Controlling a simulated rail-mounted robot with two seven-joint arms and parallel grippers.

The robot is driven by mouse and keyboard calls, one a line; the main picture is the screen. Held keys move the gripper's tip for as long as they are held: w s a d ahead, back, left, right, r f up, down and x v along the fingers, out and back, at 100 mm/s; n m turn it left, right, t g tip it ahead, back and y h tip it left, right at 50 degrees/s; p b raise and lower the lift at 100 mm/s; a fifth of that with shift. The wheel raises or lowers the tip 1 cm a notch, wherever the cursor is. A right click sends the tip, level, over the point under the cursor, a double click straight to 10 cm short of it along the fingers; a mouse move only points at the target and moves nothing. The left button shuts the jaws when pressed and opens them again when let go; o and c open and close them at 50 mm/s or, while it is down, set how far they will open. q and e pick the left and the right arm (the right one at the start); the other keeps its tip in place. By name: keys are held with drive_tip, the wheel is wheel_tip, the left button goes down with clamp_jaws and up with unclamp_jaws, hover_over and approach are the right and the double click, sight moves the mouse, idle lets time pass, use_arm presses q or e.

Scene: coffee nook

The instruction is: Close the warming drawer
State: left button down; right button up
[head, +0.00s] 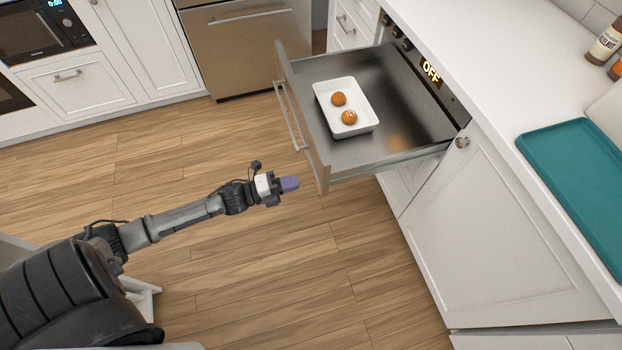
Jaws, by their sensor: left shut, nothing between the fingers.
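The warming drawer (398,148) is pulled far out of the counter on the right, its dark metal floor showing. Its front panel (303,133) faces left and carries a bar handle (290,118). A white dish (353,127) with two round brown buns (339,99) sits inside. My left gripper (290,184) is shut and empty, with purple fingertips. In the picture it is just left of the near end of the drawer front, with a small gap between them. My right gripper is not in view.
A white cabinet door (500,230) is below the counter. A teal tray (580,180) and bottles (606,44) stand on the countertop. The wooden floor (230,270) around my left arm is clear.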

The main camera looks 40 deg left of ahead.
sight(319, 175)
use_arm(q)
drive_tip(key=b+x, duration=0.1)
drive_tip(key=x, duration=0.3)
drive_tip(key=shift+x, duration=0.75)
drive_tip(key=shift+w+d, duration=0.1)
